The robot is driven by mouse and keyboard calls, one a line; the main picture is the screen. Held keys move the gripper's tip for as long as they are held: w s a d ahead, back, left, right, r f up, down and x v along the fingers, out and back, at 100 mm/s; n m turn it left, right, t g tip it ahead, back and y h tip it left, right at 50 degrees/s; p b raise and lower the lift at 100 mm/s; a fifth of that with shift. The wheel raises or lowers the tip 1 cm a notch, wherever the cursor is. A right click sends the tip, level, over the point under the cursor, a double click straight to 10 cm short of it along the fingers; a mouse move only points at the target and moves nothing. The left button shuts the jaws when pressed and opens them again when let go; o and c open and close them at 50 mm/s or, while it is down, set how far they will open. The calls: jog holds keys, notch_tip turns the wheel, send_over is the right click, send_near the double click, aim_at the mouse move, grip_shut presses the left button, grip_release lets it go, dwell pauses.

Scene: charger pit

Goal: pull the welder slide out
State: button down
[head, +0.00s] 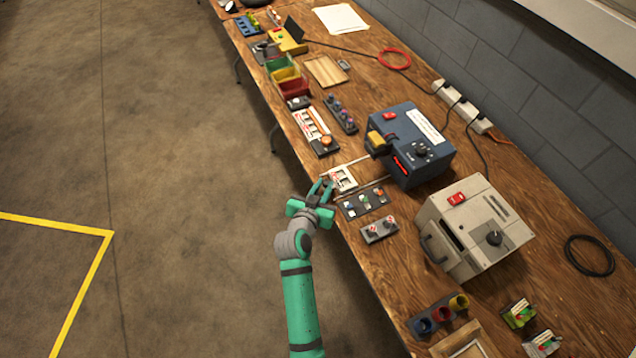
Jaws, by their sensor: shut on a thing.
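The blue welder (410,150) stands on the wooden bench, with a red switch, a white label and a dark knob. Two thin rails reach from its front toward the bench's near edge. The pale slide (344,178) sits at the outer end of these rails, apart from the welder's body. My gripper (325,190) is at the slide's outer edge, over the bench's near edge. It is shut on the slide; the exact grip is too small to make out.
A dark tray of small parts (364,203) lies right beside the slide. A grey machine (474,228) stands to the right of the welder. A board with an orange knob (316,131) lies to the left. The floor (180,180) before the bench is clear.

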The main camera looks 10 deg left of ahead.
jog(key=shift+s+a+f, duration=0.1)
jog(key=shift+s+a, duration=0.05)
jog(key=c, duration=1.6)
grip_release()
jog(key=v, duration=1)
jog(key=shift+s+r, duration=0.25)
jog(key=shift+s, duration=0.05)
